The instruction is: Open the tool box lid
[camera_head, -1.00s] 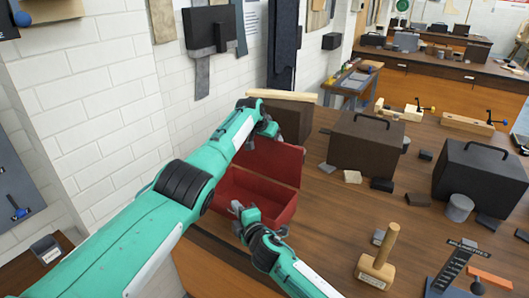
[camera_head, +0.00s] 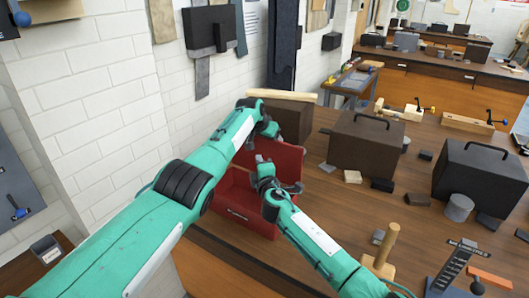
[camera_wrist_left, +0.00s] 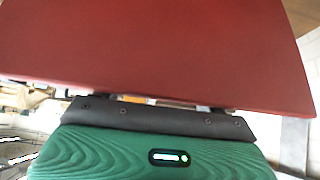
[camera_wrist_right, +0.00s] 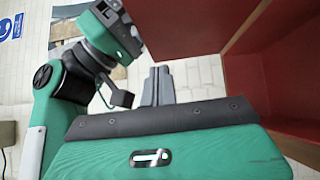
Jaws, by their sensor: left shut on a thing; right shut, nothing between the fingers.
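The red tool box (camera_head: 238,213) stands on the wooden bench by the white wall, its lid (camera_head: 289,158) raised and the box open. My left gripper (camera_head: 268,128) is shut on the lid near its upper left edge. In the left wrist view the red lid panel (camera_wrist_left: 160,45) fills the upper part and hides the fingertips. My right gripper (camera_head: 262,163) is shut and empty, in front of the lid and above the box opening. In the right wrist view its closed fingers (camera_wrist_right: 157,86) point up, with red panels (camera_wrist_right: 290,70) to their right, apart from them.
A dark brown box (camera_head: 290,120) stands just behind the tool box; another dark case (camera_head: 365,143) is farther right. A wooden mallet (camera_head: 382,252), small blocks and a dark cylinder (camera_head: 459,207) lie on the bench to the right. The white wall is close on the left.

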